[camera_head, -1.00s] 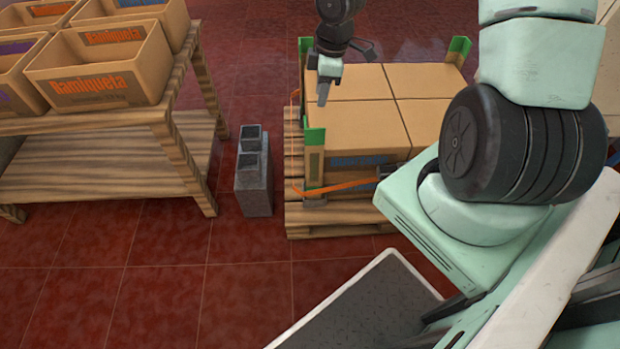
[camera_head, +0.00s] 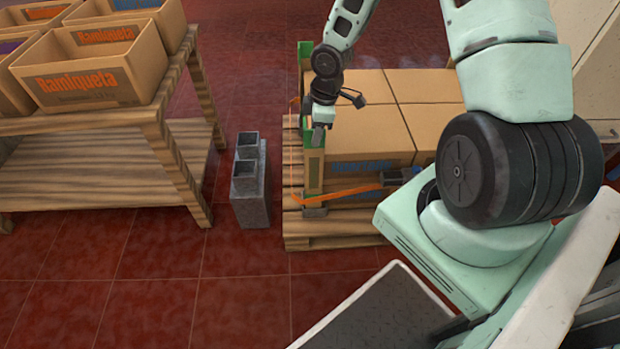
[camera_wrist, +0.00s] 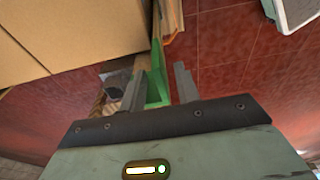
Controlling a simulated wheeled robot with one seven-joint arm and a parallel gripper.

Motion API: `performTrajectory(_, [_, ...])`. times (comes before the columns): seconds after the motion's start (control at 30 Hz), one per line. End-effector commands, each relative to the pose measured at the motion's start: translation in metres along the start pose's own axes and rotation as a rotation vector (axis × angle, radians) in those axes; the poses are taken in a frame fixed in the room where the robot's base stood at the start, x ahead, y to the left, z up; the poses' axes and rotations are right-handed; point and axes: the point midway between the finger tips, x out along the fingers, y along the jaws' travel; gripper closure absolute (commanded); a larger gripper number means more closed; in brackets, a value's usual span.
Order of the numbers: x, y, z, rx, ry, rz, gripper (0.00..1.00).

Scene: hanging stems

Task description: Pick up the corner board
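A corner board (camera_head: 314,170) with a green top stands upright at the near left corner of the stacked cartons. My gripper (camera_head: 318,138) is at its top, pointing down. In the wrist view, the green corner board (camera_wrist: 157,88) shows between the two fingers of my gripper (camera_wrist: 160,88), with gaps on both sides. The fingers are open and not closed on it. Another green-topped corner board (camera_head: 305,54) stands at the far left corner, partly behind my arm. An orange strap (camera_head: 345,193) runs low around the near corner.
The cartons (camera_head: 372,118) sit on a wooden pallet (camera_head: 335,241). A dark strap tool (camera_head: 397,177) is on their near side. A grey hollow block (camera_head: 251,190) stands on the floor left of the pallet. A wooden table (camera_head: 100,190) with open crates (camera_head: 95,75) is at the left.

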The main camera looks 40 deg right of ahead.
Motion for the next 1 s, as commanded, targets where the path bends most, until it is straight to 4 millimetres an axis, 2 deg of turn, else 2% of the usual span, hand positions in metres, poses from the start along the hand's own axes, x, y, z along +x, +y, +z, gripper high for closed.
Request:
performTrajectory(0.03, [0.01,-0.001,0.001,-0.001,0.0,-0.001,0.68])
performTrajectory(0.23, [0.041,-0.002,0.004,-0.002,0.0,-0.002,0.68])
performTrajectory(0.33, [0.046,-0.001,0.004,-0.001,0.0,0.0,0.68])
performTrajectory(0.53, [0.045,-0.001,0.003,0.0,0.0,0.0,0.68])
performTrajectory(0.63, [0.045,-0.001,0.003,0.0,0.0,0.0,0.96])
performTrajectory(0.67, [0.045,-0.001,0.003,0.0,0.0,0.0,1.0])
performTrajectory(1.0, [0.044,-0.001,0.003,0.0,0.001,0.0,1.0])
